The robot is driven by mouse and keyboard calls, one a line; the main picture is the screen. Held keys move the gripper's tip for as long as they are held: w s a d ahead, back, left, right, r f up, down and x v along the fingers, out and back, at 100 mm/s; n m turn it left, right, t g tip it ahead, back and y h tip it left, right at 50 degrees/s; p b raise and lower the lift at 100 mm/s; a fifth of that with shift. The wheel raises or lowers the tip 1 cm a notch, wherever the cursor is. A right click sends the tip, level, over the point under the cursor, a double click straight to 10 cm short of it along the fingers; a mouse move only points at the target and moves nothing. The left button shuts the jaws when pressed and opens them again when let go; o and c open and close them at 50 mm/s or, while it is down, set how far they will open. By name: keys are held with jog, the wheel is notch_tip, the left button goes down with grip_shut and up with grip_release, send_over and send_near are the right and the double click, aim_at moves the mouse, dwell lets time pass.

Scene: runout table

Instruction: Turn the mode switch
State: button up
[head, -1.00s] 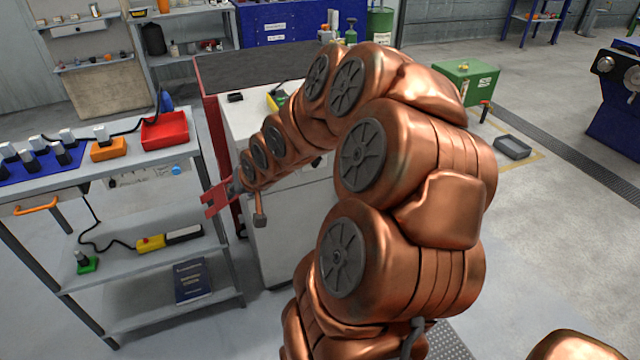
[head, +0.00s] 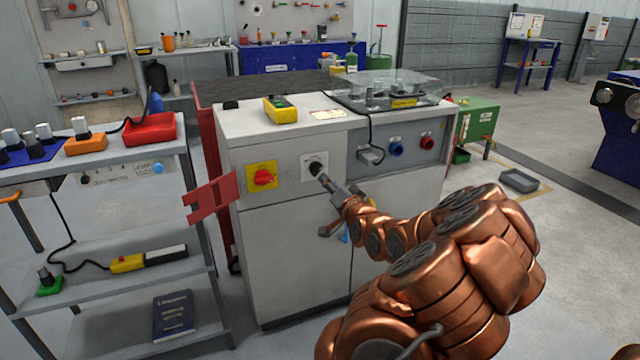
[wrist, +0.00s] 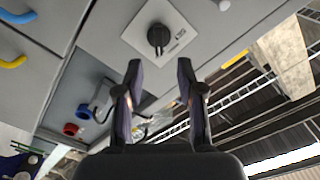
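The mode switch (head: 315,167) is a black knob on a white square plate on the front of the grey cabinet (head: 290,262). In the wrist view the knob (wrist: 158,36) is ahead of the fingertips, roughly centred between them, with its plate tilted in the picture. My gripper (head: 324,180) is just in front of the plate in the head view, at its lower right. In the wrist view my gripper (wrist: 159,72) has its two fingers spread with an empty gap between them. The fingers appear apart from the knob.
A red rotary switch on a yellow plate (head: 263,176) is left of the mode switch. Blue (head: 397,149) and red (head: 427,142) round fittings are to the right. A red bracket (head: 211,199) juts out at the cabinet's left, beside a shelf cart (head: 90,284).

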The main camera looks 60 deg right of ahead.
aim_at(319, 170)
jog(key=shift+b+x, duration=0.4)
jog(key=shift+x, duration=3.45)
jog(key=shift+d, duration=0.15)
jog(key=shift+c, duration=0.3)
grip_shut()
